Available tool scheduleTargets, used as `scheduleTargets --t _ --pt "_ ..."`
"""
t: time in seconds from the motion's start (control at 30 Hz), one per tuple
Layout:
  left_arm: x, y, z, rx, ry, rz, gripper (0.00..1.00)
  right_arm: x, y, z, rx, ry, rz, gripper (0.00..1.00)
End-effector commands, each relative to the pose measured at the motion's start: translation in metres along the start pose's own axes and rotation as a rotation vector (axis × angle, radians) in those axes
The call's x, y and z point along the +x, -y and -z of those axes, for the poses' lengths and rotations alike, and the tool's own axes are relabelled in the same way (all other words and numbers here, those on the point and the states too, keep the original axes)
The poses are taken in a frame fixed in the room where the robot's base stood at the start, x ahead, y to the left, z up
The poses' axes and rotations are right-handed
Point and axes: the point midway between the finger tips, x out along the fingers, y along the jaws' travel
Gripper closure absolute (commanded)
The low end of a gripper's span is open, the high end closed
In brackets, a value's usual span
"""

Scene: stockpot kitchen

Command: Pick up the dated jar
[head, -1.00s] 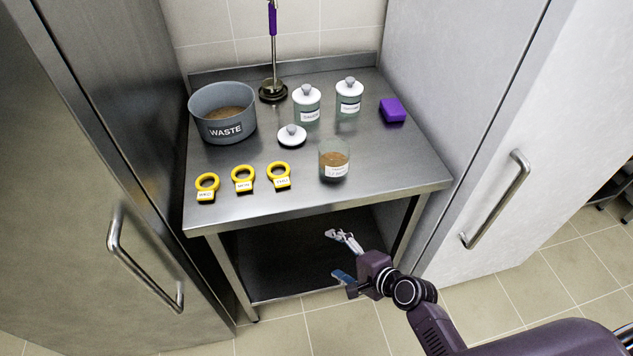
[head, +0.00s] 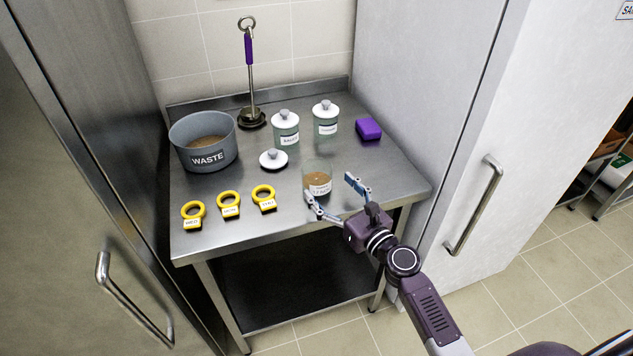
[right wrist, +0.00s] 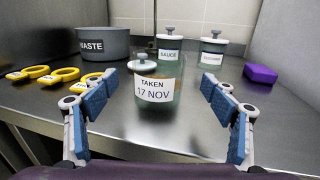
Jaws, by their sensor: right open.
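The dated jar (head: 317,180) is an open glass jar with brown contents, upright near the front right of the steel table. Its white label reads "TAKEN 17 NOV" in the right wrist view (right wrist: 155,90). My right gripper (head: 333,190) is open and empty at the table's front edge. Its blue-padded fingers point at the jar, which shows centred in the gap between them in the right wrist view. One finger overlaps the jar's lower front in the head view; I cannot tell whether they touch. My left gripper is not in view.
A white lid (head: 273,159) lies behind the jar. Two lidded jars (head: 285,130) (head: 325,119) and a purple block (head: 368,128) stand farther back. A grey WASTE pot (head: 203,143) is at left, with three yellow rings (head: 229,204) in front. Tall cabinets flank the table.

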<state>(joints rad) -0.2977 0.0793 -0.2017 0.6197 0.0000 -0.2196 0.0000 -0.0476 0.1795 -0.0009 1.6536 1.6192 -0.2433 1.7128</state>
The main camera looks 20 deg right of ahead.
Motion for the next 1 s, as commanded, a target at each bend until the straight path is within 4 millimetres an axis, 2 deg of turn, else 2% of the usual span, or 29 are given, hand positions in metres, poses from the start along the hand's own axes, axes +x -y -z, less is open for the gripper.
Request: scheduleTargets --t 0.4,0.5,0.73,1.0 --pt "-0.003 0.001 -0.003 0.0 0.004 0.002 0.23 0.055 -0.003 -0.002 -0.005 0.0 -0.002 0.22" --pt "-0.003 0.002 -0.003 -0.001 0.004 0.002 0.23 0.062 -0.003 -0.002 -0.006 0.0 -0.003 0.22" --pt "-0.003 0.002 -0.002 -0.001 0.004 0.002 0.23 0.062 -0.003 -0.002 -0.006 -0.001 -0.003 0.22" --pt "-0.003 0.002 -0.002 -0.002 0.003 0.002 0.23 0.062 -0.003 -0.002 -0.007 -0.001 -0.003 0.51"
